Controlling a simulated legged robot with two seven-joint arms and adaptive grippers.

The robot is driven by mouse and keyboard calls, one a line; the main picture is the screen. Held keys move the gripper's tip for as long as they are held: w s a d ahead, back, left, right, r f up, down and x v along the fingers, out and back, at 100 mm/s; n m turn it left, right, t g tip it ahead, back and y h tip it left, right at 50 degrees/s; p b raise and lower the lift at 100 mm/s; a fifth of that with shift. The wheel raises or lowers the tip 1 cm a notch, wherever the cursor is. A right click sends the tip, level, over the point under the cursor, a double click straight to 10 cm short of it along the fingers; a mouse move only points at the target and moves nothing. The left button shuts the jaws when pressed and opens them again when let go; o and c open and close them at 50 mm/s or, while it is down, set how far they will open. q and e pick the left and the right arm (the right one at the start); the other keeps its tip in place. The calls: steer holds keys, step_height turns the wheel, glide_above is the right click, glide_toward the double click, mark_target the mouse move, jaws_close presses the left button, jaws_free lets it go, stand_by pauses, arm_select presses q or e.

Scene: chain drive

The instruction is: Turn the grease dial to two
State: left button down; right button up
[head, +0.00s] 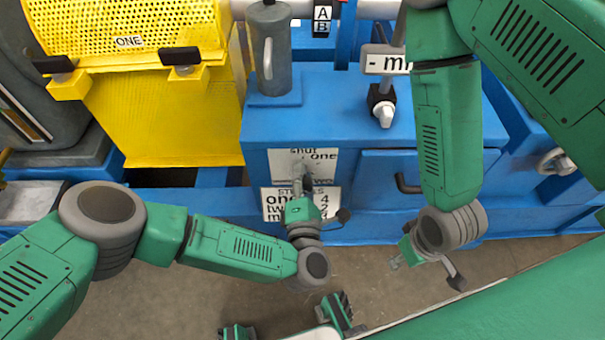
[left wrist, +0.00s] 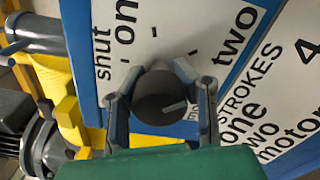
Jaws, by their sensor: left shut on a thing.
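The grease dial (left wrist: 160,97) is a round black knob with a white pointer line, on a white plate (left wrist: 170,25) marked shut, one and two. My left gripper (left wrist: 161,100) is shut on the dial, one finger on each side. In the head view, my left gripper (head: 301,178) reaches the plate on the blue front and hides the dial. My right gripper (head: 402,261) hangs away from it at the right; its fingers are too small to judge.
A STROKES plate (head: 272,204) sits just below the dial plate. A yellow guard (head: 165,115) marked ONE stands at the left. A grey cylinder (head: 275,60) with a handle and a white-tipped lever (head: 384,112) stand on the blue base. A black handle (head: 405,184) juts out to the right.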

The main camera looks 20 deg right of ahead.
arm_select(q)
steer(key=shift+f, duration=0.15)
steer(key=c, duration=1.2)
jaws_free()
steer(key=shift+o, duration=0.7)
steer(key=shift+d, duration=0.1)
steer(key=v, duration=1.2)
